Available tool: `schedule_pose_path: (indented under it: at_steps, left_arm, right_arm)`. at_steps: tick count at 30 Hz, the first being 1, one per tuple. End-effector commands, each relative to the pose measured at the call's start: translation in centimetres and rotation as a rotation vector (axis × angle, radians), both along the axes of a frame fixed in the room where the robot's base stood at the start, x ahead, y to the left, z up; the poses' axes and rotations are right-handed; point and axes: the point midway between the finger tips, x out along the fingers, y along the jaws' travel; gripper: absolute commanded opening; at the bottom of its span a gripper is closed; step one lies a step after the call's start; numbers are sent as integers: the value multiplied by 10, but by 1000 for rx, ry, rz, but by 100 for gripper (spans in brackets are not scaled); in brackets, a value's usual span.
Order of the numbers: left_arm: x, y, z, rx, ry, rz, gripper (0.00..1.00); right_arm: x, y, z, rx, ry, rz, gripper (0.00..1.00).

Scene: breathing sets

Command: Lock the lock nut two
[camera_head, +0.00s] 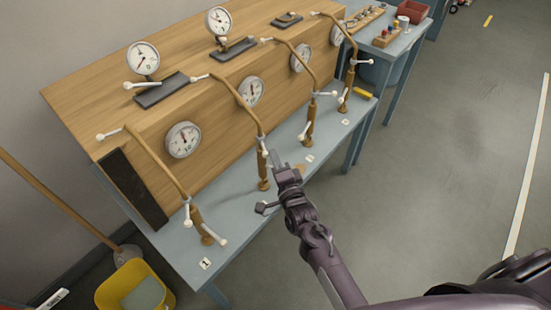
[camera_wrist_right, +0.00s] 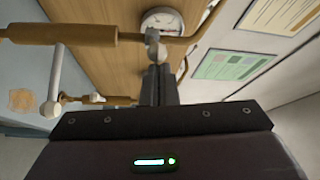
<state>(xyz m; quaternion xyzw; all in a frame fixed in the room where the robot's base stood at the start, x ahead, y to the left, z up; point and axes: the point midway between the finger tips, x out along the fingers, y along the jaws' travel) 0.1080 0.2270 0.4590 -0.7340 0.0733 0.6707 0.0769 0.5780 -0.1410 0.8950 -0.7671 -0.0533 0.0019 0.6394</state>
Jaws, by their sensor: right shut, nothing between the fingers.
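The second breathing set is a brown upright stand (camera_head: 262,165) with a curved brown pipe (camera_head: 236,92) and white-knobbed levers. A small pale lever (camera_head: 262,142) sits at the joint near its top, which I take for lock nut two. My right gripper (camera_head: 274,159) is shut and empty, just right of this stand. In the right wrist view, the shut fingers (camera_wrist_right: 158,85) point at a pale round knob (camera_wrist_right: 152,40) just beyond their tips; I cannot tell whether they touch. A white lever (camera_wrist_right: 56,80) hangs from the brown stand at left. My left gripper is out of view.
The first stand (camera_head: 203,225) is at left, with the third (camera_head: 309,122) and fourth (camera_head: 348,85) farther right. Gauges line the wooden panel (camera_head: 108,90). The grey bench (camera_head: 180,252) carries them. A yellow bucket (camera_head: 110,291) stands on the floor. Open floor lies at right.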

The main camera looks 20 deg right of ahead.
Motion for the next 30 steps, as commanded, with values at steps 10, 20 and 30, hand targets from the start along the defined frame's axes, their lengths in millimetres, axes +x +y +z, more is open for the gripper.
schedule_pose_path:
  at_steps: [10,20,30]
  left_arm:
    - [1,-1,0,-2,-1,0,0]
    - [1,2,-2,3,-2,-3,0]
    - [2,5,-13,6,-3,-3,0]
  right_arm:
    - [-2,11,-4,9,9,25,0]
    - [-12,10,-8,9,16,23,0]
    - [-63,-5,-10,7,8,6,0]
